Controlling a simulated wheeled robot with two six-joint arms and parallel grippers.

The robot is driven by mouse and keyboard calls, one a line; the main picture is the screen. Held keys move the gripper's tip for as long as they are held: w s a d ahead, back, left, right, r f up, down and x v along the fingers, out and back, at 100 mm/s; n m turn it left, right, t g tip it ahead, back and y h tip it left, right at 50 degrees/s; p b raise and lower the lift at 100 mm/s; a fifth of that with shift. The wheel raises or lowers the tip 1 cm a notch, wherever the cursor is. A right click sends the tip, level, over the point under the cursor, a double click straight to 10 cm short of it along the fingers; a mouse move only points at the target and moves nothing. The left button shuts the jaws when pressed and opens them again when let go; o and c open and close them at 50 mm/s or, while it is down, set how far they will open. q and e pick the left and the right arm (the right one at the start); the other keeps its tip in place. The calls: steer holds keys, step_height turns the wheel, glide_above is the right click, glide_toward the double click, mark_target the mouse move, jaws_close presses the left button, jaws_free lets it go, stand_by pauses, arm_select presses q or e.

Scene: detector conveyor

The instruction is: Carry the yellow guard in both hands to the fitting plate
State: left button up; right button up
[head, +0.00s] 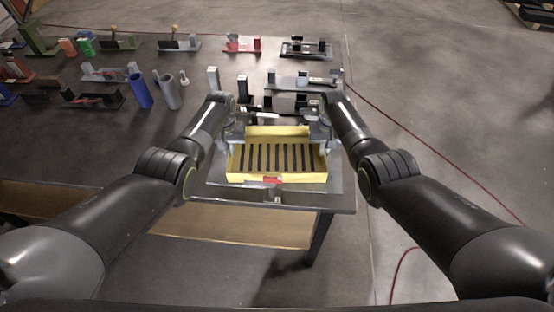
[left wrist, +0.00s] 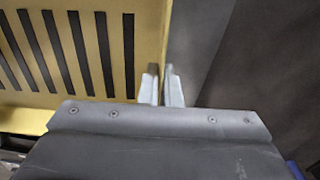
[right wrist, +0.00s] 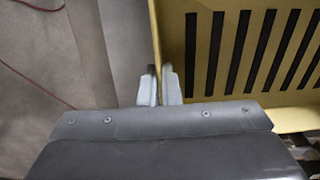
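The yellow guard (head: 236,163) is a shallow tray-like piece with dark slots, at the table's front edge in the head view. My left gripper (head: 237,141) is at its left wall; in the left wrist view its fingers (left wrist: 161,88) sit on both sides of the guard's thin wall (left wrist: 167,35). My right gripper (head: 319,140) is at the right wall; in the right wrist view its fingers (right wrist: 158,88) pinch that wall (right wrist: 156,35). The guard looks roughly level; I cannot tell whether it touches the table. I cannot identify the fitting plate with certainty.
A grey fixture with a red part (head: 272,181) shows at the guard's near edge. Behind stand grey and black fixtures (head: 290,83), a blue cylinder (head: 139,90) and a grey cylinder (head: 166,92). Bare table (head: 340,185) lies right of the guard. A red cable (head: 440,155) crosses the floor.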

arm_select(q)
steer(key=o, duration=0.4)
steer(key=shift+s, duration=0.15)
arm_select(e)
steer(key=o, duration=0.4)
steer(key=shift+s, duration=0.1)
arm_select(q)
steer(key=shift+o, duration=0.2)
arm_select(e)
steer(key=shift+o, duration=0.2)
arm_select(q)
steer(key=shift+r, duration=0.1)
steer(key=shift+r, duration=0.15)
arm_select(e)
steer(key=shift+r, duration=0.15)
arm_select(q)
step_height(320, 180, up, 12)
steer(key=shift+f, duration=0.2)
arm_select(e)
step_height(320, 180, up, 12)
